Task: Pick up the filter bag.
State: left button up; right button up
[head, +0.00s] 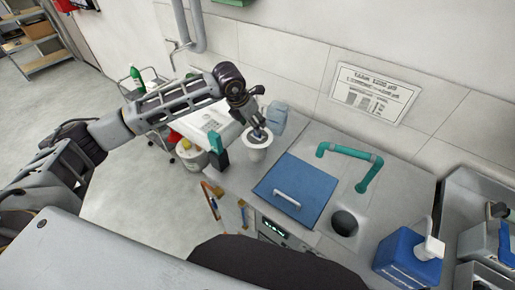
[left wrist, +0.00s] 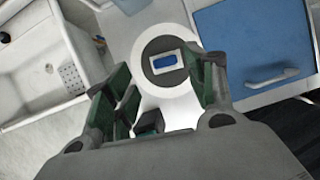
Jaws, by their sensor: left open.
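A white round container (head: 257,153) stands on the grey counter, left of a blue lid. It also shows in the left wrist view (left wrist: 146,44). In its dark opening is a small pale rectangular piece with a blue middle (left wrist: 165,61). I cannot tell whether this is the filter bag itself or part of it. My left gripper (head: 254,130) is over the container from above, pointing down. In the left wrist view its fingers (left wrist: 160,95) are open and apart, with the blue-centred piece visible beyond the space between them. Nothing is visibly held. My right gripper is not in view.
The blue lid (head: 292,190) with a pale handle is right of the container. A teal pipe (head: 350,152) arches behind a round hole (head: 344,222). A pale blue jug (head: 277,117) stands close behind the container. A blue bottle (head: 408,252) is far right.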

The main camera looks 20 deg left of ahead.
aim_at(257, 144)
pick_arm(q)
jog(key=shift+f, duration=0.1)
jog(key=shift+w+d+f+p, duration=0.1)
jog(key=shift+d+f+p, duration=0.1)
jog(key=shift+f+p, duration=0.3)
jog(key=shift+w+d+f+p, duration=0.1)
jog(key=shift+d+f+p, duration=0.15)
jog(key=shift+f, duration=0.35)
jog(key=shift+p+x, duration=0.3)
jog(key=shift+x, duration=1.05)
jog(key=shift+a, duration=0.1)
jog(key=shift+s, duration=0.1)
jog(key=shift+c, duration=0.5)
grip_shut()
